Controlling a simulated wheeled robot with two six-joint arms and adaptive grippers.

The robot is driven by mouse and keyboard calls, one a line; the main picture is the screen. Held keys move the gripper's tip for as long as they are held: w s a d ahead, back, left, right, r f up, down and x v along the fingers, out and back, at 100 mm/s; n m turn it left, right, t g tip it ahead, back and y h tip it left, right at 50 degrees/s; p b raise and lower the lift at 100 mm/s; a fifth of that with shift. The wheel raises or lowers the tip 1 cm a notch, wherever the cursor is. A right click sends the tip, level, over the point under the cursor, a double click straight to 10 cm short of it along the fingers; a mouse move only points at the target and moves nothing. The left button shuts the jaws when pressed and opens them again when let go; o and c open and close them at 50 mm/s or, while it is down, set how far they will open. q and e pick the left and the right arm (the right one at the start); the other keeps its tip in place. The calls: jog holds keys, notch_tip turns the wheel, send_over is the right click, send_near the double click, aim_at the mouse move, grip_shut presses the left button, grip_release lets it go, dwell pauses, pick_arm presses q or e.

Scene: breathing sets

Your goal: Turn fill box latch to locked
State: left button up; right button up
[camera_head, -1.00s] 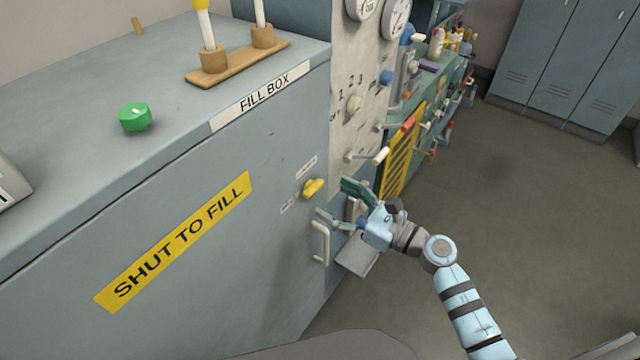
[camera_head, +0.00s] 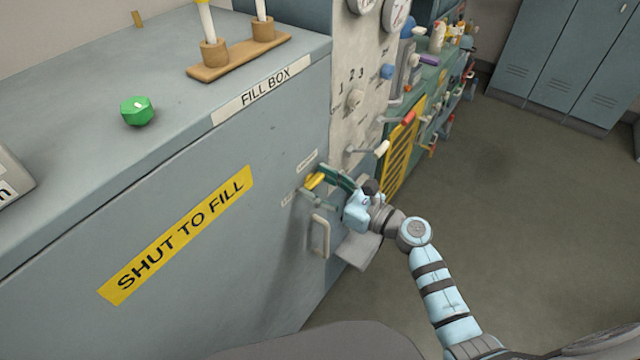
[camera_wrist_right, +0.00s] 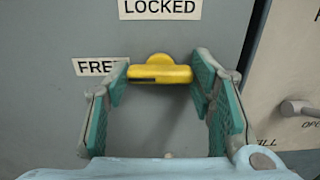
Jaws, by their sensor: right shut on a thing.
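The yellow fill box latch (camera_head: 314,181) is on the grey front of the fill box (camera_head: 230,150), near its right edge. In the right wrist view the latch (camera_wrist_right: 160,74) lies level, with its dark-marked end toward the FREE label (camera_wrist_right: 95,67). The LOCKED label (camera_wrist_right: 160,8) is above it. My right gripper (camera_head: 318,183) is at the latch, shut on it, with one green-padded finger at each end of the bar in the wrist view (camera_wrist_right: 162,70). My left gripper is not in view.
A pale handle (camera_head: 320,236) sits just below the latch. To the right is a panel with a knob (camera_head: 355,99) and a white-tipped lever (camera_head: 381,149). A green knob (camera_head: 137,111) lies on the box top. Open floor (camera_head: 500,220) is at the right.

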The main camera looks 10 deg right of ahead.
jog(key=m+p, duration=0.2)
jog(key=m, duration=0.2)
jog(key=shift+r, duration=0.1)
jog(key=shift+m+p, duration=1.2)
jog(key=shift+m, duration=1.1)
jog(key=o, duration=1.2)
jog(key=shift+c, duration=0.2)
jog(key=v, duration=1.2)
